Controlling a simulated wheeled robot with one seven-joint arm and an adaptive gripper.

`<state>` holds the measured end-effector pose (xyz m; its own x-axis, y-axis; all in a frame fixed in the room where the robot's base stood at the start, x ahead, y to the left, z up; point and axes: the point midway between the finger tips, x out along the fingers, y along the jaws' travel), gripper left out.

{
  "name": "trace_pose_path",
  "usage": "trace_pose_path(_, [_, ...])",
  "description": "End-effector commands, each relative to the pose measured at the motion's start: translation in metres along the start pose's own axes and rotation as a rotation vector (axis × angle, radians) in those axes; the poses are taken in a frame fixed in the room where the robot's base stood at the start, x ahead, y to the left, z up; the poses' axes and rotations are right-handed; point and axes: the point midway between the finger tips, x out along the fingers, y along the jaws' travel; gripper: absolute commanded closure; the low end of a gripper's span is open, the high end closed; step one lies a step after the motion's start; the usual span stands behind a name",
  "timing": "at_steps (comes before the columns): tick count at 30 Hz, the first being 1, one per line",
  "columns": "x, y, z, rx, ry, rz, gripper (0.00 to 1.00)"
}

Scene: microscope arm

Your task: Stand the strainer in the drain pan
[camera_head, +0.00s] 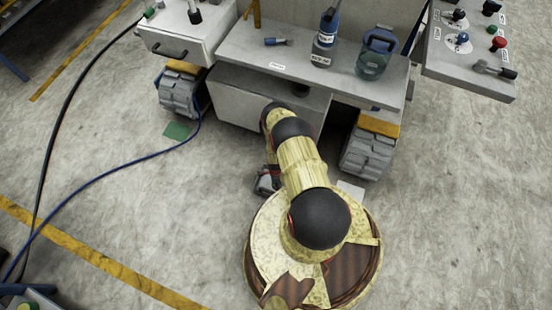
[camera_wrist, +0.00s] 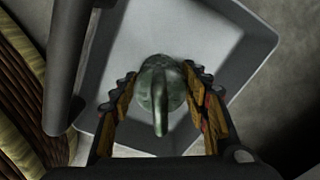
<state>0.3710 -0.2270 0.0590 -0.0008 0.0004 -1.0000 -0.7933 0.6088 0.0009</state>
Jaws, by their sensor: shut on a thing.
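In the wrist view, my gripper (camera_wrist: 160,84) is closed around a dark green, rounded piece with a stubby handle-like part, which I take to be the strainer (camera_wrist: 160,100). One finger is on each side of it. Behind it lies a pale grey, rimmed rectangular tray, which looks like the drain pan (camera_wrist: 225,50). The strainer overlaps the pan in this view; whether it touches the pan floor cannot be told. In the head view, my gripper (camera_head: 268,181) shows as a dark shape left of my arm, below the bench; the strainer is hidden there.
A grey bench (camera_head: 390,88) on wheels stands ahead, with a labelled bottle (camera_head: 324,42) and a blue-lidded jug (camera_head: 374,55) on its shelf. A control panel (camera_head: 475,50) is at right. Hoses (camera_head: 110,168) cross the floor at left. Concrete floor at right is clear.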

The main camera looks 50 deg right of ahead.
Motion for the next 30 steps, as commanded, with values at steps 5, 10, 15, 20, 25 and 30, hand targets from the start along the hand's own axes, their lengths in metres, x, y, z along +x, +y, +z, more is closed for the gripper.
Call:
trace_pose_path(5, [0.0031,-0.0003,0.0000,0.000,0.000,0.000,0.86])
trace_pose_path(10, [0.0029,-0.0003,0.0000,0.000,0.000,0.000,0.45])
trace_pose_path(15, [0.0029,-0.0001,0.0000,0.000,0.000,0.000,0.35])
trace_pose_path(20, [0.0029,-0.0001,0.0000,0.000,0.000,0.000,0.33])
trace_pose_path(25, [0.0027,0.0000,0.0000,0.000,0.000,0.000,0.33])
trace_pose_path(30, [-0.0049,-0.0007,0.0000,0.000,0.000,0.000,0.33])
